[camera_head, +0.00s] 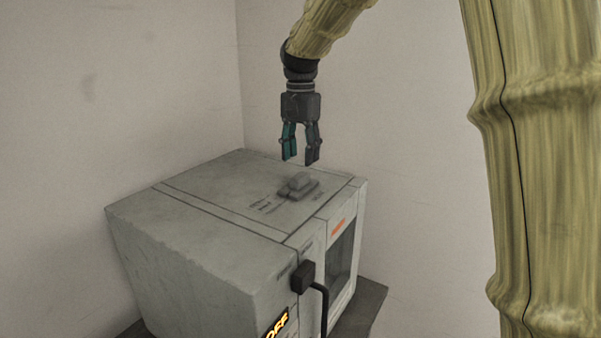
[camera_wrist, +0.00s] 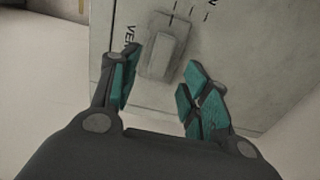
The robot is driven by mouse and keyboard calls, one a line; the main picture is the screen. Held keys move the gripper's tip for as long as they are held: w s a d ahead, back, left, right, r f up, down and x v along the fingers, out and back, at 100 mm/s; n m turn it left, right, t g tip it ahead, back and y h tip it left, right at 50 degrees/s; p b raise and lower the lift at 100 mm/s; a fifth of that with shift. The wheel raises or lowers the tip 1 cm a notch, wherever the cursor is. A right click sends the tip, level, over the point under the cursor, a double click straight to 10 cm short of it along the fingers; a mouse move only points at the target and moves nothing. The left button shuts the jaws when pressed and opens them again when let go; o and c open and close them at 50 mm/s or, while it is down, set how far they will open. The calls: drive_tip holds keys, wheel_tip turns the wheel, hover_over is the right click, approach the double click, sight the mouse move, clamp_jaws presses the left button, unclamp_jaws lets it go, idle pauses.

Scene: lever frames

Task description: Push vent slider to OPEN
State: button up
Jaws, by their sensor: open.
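The vent slider (camera_head: 297,186) is a small grey raised block on the top face of a grey box-shaped appliance (camera_head: 190,240). In the wrist view the slider (camera_wrist: 166,46) shows beyond my fingertips, with dark printed marks and part of a "VE..." label beside it. My gripper (camera_head: 300,158) points down above the slider and is apart from it in the head view. In the wrist view its teal-padded fingers (camera_wrist: 162,72) are spread with nothing between them. The label text is too small to read in the head view.
The rest of the top face is clear.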

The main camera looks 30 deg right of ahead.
sight(301, 175)
wheel_tip(301, 175, up, 6)
idle(0.4)
drive_tip(key=shift+d, duration=0.1)
